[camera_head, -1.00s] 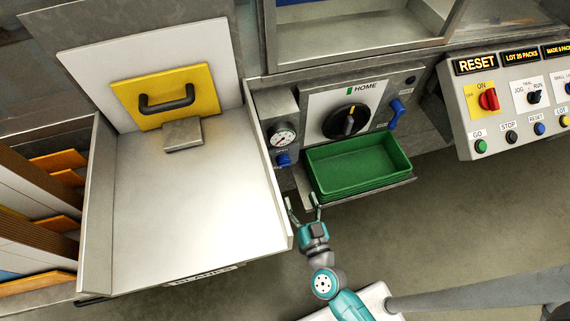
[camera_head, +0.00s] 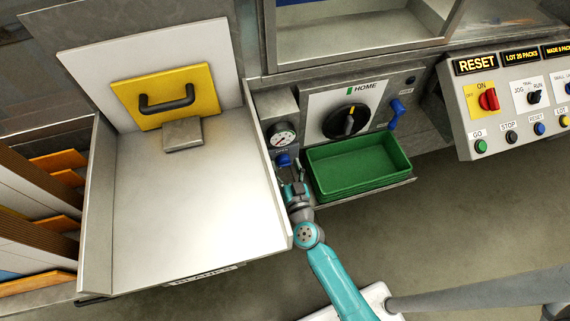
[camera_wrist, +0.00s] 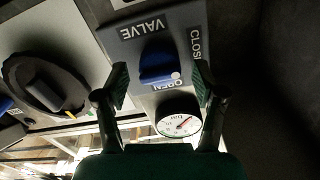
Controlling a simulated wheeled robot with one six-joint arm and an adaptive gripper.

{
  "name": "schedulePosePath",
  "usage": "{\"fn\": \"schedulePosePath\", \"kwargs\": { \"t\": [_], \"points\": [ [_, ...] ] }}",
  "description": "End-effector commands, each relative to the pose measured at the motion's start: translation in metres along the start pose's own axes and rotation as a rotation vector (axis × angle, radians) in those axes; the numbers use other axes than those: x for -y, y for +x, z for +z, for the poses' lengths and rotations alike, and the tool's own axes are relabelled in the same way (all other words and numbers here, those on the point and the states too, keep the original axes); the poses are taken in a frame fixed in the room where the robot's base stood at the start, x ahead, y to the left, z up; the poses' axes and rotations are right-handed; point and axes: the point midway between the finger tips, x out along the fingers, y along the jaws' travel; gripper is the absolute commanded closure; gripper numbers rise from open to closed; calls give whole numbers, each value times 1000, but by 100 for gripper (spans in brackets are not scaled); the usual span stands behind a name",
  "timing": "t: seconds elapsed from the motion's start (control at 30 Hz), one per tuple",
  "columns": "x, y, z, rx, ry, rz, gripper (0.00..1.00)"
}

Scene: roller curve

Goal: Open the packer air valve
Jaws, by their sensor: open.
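The packer air valve has a blue handle (camera_head: 283,160) below the round pressure gauge (camera_head: 283,138) on a grey box. In the wrist view the blue handle (camera_wrist: 158,66) sits on a plate marked VALVE, OPEN and CLOSE, with the gauge (camera_wrist: 178,124) beside it. My gripper (camera_head: 292,172) is just below the handle in the head view. In the wrist view my gripper (camera_wrist: 160,80) is open, with one finger on each side of the handle. I cannot tell whether either finger touches it. The handle lies crosswise, nearer the OPEN word.
A green tray (camera_head: 372,189) lies close to the right of my gripper, and a metal side wall (camera_head: 270,178) stands close to its left. A black HOME dial (camera_wrist: 42,84) is nearby. A control panel (camera_head: 500,122) is at the right.

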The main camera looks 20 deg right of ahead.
Motion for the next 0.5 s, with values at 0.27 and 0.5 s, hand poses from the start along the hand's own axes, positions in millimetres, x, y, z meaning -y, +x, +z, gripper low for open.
{"fn": "schedulePosePath", "kwargs": {
  "t": [0.27,0.5],
  "points": [
    [0,7,0,1,0,0,31],
    [0,6,0,0,0,0,58]
  ]
}}
